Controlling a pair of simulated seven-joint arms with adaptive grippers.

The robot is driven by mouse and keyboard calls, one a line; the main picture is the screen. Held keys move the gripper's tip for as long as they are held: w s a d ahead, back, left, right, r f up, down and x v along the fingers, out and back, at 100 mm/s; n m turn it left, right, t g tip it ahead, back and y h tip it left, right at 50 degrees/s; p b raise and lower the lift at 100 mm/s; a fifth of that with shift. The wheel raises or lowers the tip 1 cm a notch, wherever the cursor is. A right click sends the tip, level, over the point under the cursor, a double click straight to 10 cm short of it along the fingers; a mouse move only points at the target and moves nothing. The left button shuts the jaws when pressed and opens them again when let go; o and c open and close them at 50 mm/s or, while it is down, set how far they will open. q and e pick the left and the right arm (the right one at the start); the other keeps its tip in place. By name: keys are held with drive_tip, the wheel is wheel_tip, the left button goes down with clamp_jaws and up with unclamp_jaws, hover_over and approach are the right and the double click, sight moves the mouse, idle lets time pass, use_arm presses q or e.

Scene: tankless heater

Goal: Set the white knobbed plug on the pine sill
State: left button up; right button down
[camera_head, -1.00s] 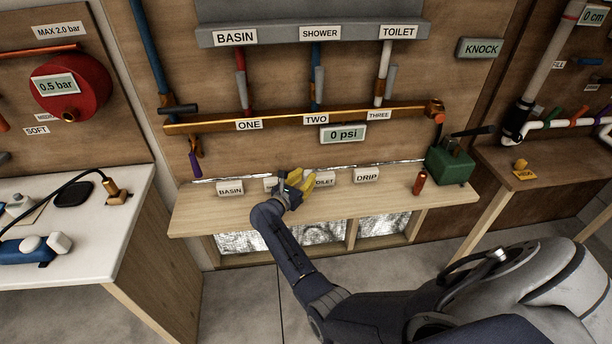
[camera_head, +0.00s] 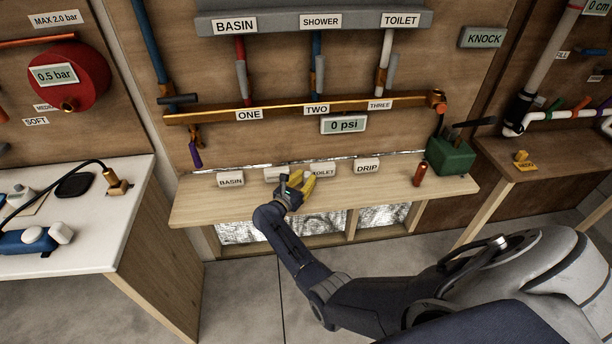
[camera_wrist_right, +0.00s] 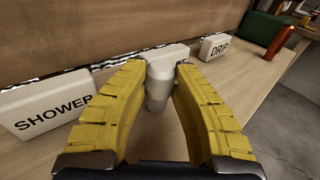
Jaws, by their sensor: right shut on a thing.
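My right gripper (camera_head: 303,188) is low over the pale pine sill (camera_head: 390,200), in front of the TOILET block. In the right wrist view, its yellow fingers (camera_wrist_right: 168,95) are closed around the white plug (camera_wrist_right: 157,88), which stands roughly upright between the fingertips, with a narrower lower end. The plug's foot is close to the sill; I cannot tell whether it touches. My left gripper is not in view.
White blocks stand along the sill's back: BASIN (camera_head: 230,179), SHOWER (camera_wrist_right: 50,105), TOILET (camera_head: 323,171) and DRIP (camera_head: 367,166). A copper-coloured cylinder (camera_head: 420,175) and a green box (camera_head: 452,155) are at the right end. The sill's front is clear.

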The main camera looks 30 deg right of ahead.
drive_tip(key=shift+f, duration=0.75)
idle(0.8)
drive_tip(key=c, duration=1.1)
unclamp_jaws()
drive_tip(key=shift+a, duration=0.1)
drive_tip(key=shift+v, duration=3.65)
